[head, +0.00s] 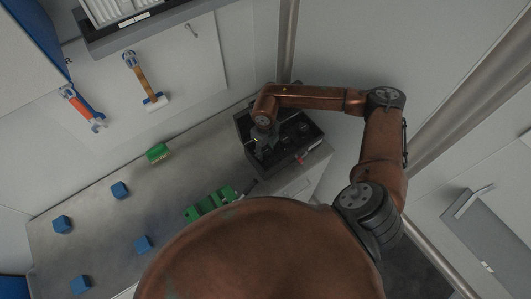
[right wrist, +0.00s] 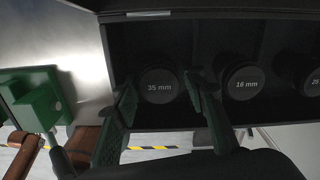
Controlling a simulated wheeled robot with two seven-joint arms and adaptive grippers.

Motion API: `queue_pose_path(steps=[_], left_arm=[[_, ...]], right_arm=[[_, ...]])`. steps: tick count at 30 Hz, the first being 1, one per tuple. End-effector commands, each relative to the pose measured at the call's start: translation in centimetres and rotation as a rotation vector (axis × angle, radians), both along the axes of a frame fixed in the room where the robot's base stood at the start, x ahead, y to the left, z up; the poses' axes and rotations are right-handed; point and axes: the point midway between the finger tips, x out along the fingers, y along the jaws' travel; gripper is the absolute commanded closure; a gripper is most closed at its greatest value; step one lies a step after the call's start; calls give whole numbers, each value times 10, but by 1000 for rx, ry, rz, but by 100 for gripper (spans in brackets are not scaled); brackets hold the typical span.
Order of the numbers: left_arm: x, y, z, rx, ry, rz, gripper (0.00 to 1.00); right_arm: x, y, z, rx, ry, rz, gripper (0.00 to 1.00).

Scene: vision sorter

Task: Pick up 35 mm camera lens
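The 35 mm camera lens (right wrist: 160,88) is a dark round piece with a white "35 mm" label, seen end-on in a black case (right wrist: 200,38) in the right wrist view. My right gripper (right wrist: 161,80) is open, with one green-black finger on each side of this lens. I cannot tell whether the fingers touch it. In the head view my right gripper (head: 263,146) is over the left part of the black case (head: 310,137), and the lens under it cannot be made out. My left gripper is not in view.
A 16 mm lens (right wrist: 244,84) sits close to the right finger, with a 25-marked one (right wrist: 313,82) beyond. A green fixture (head: 210,203) and a green block (head: 158,153) stand on the grey counter (head: 100,213). Several blue cubes (head: 120,190) lie at the left.

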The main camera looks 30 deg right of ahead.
Motion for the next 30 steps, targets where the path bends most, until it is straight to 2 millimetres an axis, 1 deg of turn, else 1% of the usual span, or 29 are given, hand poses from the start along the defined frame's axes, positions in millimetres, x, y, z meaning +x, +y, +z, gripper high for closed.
queue_pose_path(steps=[3,9,24,30], left_arm=[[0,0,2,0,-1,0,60],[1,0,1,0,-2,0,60],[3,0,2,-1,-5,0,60],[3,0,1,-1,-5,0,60]], right_arm=[[0,0,-6,1,0,-1,61],[0,0,-7,1,0,0,61],[0,0,-7,1,0,1,95],[0,0,-6,1,-1,1,96]])
